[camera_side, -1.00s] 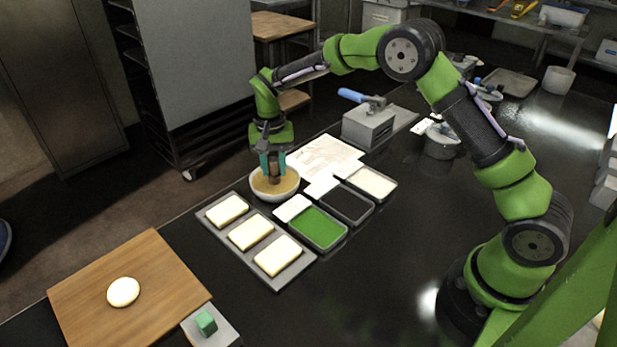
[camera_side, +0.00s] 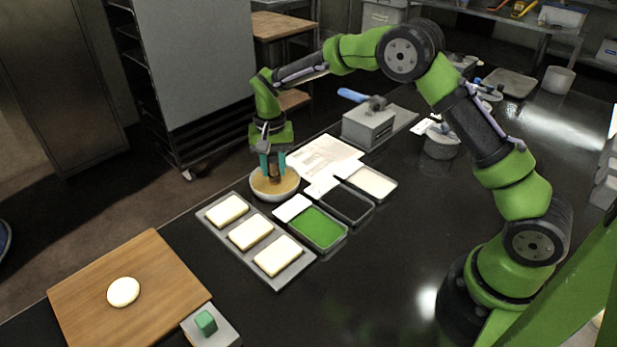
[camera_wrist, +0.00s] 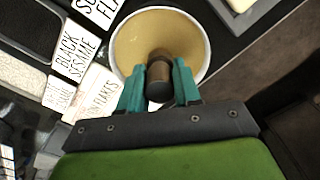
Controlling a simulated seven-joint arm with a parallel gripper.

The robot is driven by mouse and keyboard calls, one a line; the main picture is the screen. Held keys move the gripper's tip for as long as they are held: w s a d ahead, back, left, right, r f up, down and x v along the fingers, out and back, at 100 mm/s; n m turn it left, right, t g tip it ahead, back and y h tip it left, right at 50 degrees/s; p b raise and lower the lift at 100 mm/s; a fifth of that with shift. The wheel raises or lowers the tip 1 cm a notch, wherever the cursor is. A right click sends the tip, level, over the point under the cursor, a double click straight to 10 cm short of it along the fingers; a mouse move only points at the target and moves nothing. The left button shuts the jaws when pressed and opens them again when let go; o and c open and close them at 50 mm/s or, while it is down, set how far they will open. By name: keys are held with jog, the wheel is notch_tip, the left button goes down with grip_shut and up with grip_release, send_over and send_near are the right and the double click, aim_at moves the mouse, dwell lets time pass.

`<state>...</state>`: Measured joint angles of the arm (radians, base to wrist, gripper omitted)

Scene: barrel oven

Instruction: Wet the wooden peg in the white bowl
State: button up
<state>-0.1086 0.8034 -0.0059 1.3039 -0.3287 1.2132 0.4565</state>
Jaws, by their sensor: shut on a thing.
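The white bowl (camera_side: 280,196) stands on the dark counter near its far left edge, with tan liquid in it. In the wrist view its pale rim (camera_wrist: 207,52) circles the liquid. My gripper (camera_side: 272,168) points down over the bowl, its teal fingers low inside the rim. It is shut on the wooden peg (camera_wrist: 159,75), a brown cylinder with a dark end, seen between the fingers in the wrist view. The peg reaches down into the bowl; its lower end is hidden, and in the side view the fingers and the bowl mostly hide the peg.
A tray (camera_side: 213,225) with three pale slabs lies just in front of the bowl. Green (camera_side: 345,238), black (camera_side: 371,211) and white-filled (camera_side: 393,188) trays with label cards are to the right. A grey box with a blue handle (camera_side: 353,95) stands behind. A wooden board (camera_side: 180,275) holds a pale dough round.

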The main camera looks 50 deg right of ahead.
jog(key=shift+f, duration=0.1)
jog(key=shift+r, duration=3.55)
